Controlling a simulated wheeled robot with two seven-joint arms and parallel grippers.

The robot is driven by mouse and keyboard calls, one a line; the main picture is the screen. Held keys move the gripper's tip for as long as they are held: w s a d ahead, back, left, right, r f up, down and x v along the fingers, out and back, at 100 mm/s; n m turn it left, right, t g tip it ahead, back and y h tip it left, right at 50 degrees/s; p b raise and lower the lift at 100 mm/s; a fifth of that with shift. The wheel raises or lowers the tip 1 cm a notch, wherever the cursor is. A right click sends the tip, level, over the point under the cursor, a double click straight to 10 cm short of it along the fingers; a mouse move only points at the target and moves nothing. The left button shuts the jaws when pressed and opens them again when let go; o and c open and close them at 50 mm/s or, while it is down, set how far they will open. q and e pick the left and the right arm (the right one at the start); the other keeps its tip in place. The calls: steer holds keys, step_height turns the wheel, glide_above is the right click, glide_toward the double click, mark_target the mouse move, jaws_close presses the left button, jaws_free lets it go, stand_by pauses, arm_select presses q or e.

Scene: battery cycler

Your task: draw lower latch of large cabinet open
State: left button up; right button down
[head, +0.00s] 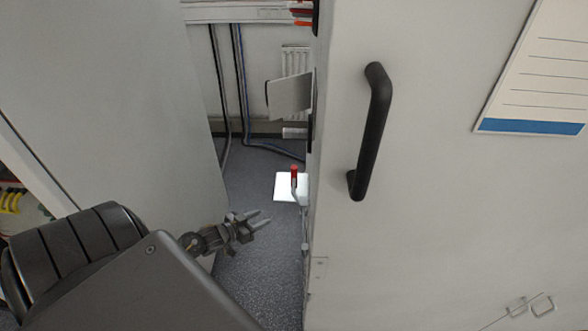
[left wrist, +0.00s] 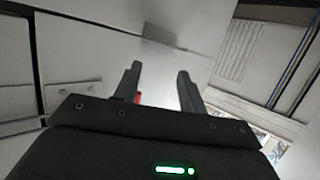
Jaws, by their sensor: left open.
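The large cabinet (head: 440,220) is the white body filling the right of the head view. The lower latch (head: 294,178) is a small lever with a red tip at the cabinet's left edge. My left gripper (head: 263,218) is open, left of the latch and lower in the picture, with nothing seen between its fingers. In the left wrist view the two fingers (left wrist: 158,72) stand apart. A small red part (left wrist: 138,97), likely the latch tip, shows beside the left finger, partly hidden. I cannot tell whether they touch. My right gripper is not in view.
A black bar handle (head: 372,130) is on the cabinet's front. A grey plate (head: 290,95) juts from its left edge above the latch. A pale panel (head: 110,100) stands at left, with a narrow floor gap (head: 260,270) between. Cables (head: 240,90) run along the back wall.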

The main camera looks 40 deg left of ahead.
mark_target(294, 168)
arm_select(q)
steer(key=w+d+r+m+t+h, duration=0.1)
steer(key=w+r+h, duration=0.1)
steer(key=r, duration=0.6)
steer(key=w+r+m+t+h, duration=0.2)
steer(key=w+r, duration=0.1)
steer(key=r, duration=0.6)
steer(key=shift+f+p+x, duration=0.15)
steer(key=shift+p+x, duration=0.35)
steer(key=shift+x, duration=2.1)
steer(key=shift+f+p+x, duration=0.15)
steer(key=shift+p+x, duration=0.3)
steer(key=shift+x, duration=2.1)
steer(key=shift+d, duration=0.1)
steer(key=shift+s, duration=0.1)
jaws_close()
